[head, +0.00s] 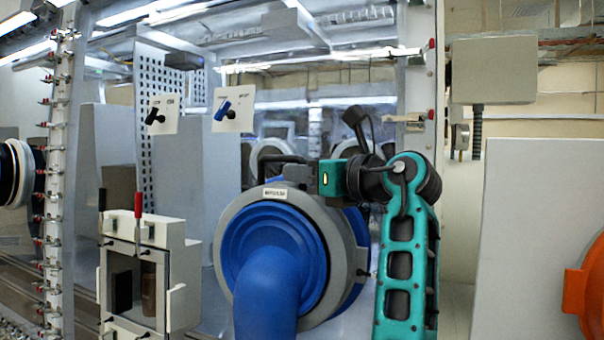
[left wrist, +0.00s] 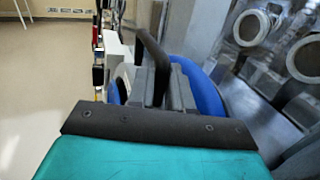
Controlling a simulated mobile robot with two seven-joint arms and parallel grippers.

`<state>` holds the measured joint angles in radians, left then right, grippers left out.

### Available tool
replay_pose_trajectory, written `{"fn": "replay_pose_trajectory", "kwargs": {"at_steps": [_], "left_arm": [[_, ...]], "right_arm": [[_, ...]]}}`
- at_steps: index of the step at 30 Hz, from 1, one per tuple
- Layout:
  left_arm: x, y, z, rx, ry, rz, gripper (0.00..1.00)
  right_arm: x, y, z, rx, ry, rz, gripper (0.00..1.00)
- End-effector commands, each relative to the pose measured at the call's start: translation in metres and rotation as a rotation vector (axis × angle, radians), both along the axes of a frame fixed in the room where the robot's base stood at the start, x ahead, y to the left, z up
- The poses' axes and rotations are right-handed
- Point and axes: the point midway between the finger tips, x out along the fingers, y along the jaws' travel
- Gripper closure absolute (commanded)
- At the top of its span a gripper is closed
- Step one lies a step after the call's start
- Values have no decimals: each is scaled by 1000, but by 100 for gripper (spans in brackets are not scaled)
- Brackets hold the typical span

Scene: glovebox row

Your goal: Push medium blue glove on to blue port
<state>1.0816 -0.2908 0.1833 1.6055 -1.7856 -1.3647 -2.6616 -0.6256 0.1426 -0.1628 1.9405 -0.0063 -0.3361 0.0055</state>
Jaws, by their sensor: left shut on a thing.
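The medium blue glove (head: 268,285) has a grey ring (head: 318,235) with a small label and a black handle (head: 285,161) on top. Its blue sleeve hangs toward me. The blue port (head: 357,255) shows behind the ring's right side, mostly hidden. My left gripper (head: 308,173) is at the top right of the ring, shut on the handle. In the left wrist view the handle (left wrist: 155,62) rises past my gripper, and the blue port (left wrist: 207,95) lies just right of the grey ring. I cannot tell whether ring and port touch. My right gripper is not in view.
A white box (head: 150,270) with red and black levers stands left of the glove. The clear glovebox window carries two cards (head: 232,110) with hooks. A dark round port (head: 18,172) is at the far left. An orange round part (head: 590,290) is at the right edge.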

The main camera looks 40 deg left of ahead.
Motion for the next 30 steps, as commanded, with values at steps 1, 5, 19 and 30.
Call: {"fn": "replay_pose_trajectory", "kwargs": {"at_steps": [1,5,19,30], "left_arm": [[1,0,2,4,1,0,100],[3,1,1,4,1,1,100],[11,4,1,4,0,0,100],[17,6,0,4,0,0,100]], "right_arm": [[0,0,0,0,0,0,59],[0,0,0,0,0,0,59],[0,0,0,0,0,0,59],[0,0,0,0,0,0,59]]}}
